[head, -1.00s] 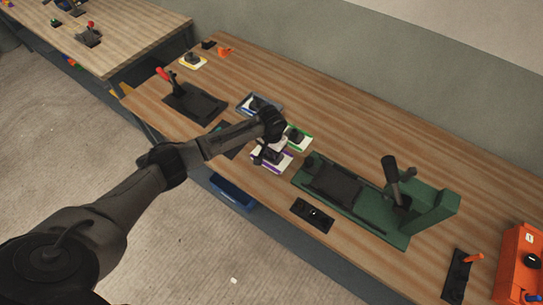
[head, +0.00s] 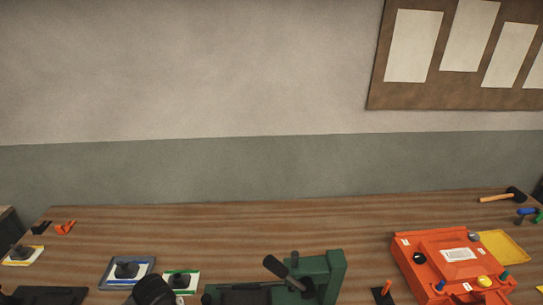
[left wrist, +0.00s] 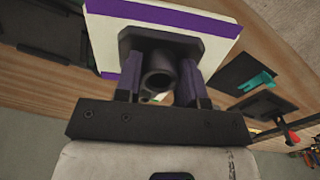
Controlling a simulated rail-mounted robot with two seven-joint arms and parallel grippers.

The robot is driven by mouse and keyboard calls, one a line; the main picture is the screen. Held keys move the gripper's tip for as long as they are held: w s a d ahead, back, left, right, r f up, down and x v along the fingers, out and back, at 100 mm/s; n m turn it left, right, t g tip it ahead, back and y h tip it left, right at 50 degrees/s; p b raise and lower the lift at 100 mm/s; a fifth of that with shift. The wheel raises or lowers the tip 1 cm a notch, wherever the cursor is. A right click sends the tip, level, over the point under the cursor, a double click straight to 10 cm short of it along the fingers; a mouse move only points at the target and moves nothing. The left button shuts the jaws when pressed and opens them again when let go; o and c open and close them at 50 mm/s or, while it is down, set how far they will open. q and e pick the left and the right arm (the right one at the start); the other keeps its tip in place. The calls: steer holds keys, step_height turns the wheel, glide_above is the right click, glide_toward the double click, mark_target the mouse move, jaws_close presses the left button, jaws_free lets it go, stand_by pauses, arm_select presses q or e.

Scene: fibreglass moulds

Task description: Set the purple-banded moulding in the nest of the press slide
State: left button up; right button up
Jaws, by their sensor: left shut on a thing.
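The purple-banded moulding (left wrist: 190,24) is a white plate with purple bands and a dark raised centre, seen in the left wrist view. My left gripper (left wrist: 158,85) is shut on its dark centre part, a finger on each side. The moulding's far edge is cut off by the frame. The green press (head: 318,272) with its dark lever stands at the bottom of the head view. Only part of its dark slide (head: 245,296) shows there, and the nest cannot be made out. The moulding is out of the head view. My right gripper is in neither view.
A green-banded moulding (head: 181,281), a blue-banded one (head: 127,272) and a yellow-banded one (head: 23,255) lie left of the press. An orange machine (head: 455,265) stands to its right. The bench strip behind the press is clear. A wall rises behind.

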arm_select(q)
steer(key=s+d+r+m, duration=0.2)
steer(key=s+d+r, duration=0.15)
steer(key=r, duration=0.35)
steer(key=s+d+r+m, duration=0.2)
steer(key=d+r+m, duration=0.1)
steer(key=d+r, duration=0.3)
steer(key=w+a+r+p, duration=0.15)
steer(key=w+r, duration=0.25)
steer(key=r, duration=0.7)
steer(key=s+r+p, duration=0.4)
steer(key=r+p, duration=0.4)
steer(key=p, duration=0.1)
steer(key=s+a+r+p, duration=0.1)
steer(key=s+r+p, duration=0.3)
steer(key=r+p, duration=0.3)
steer(key=shift+s+r+p, duration=0.3)
steer(key=shift+r+p, duration=0.05)
steer(key=shift+p, duration=1.25)
steer(key=shift+d, duration=0.15)
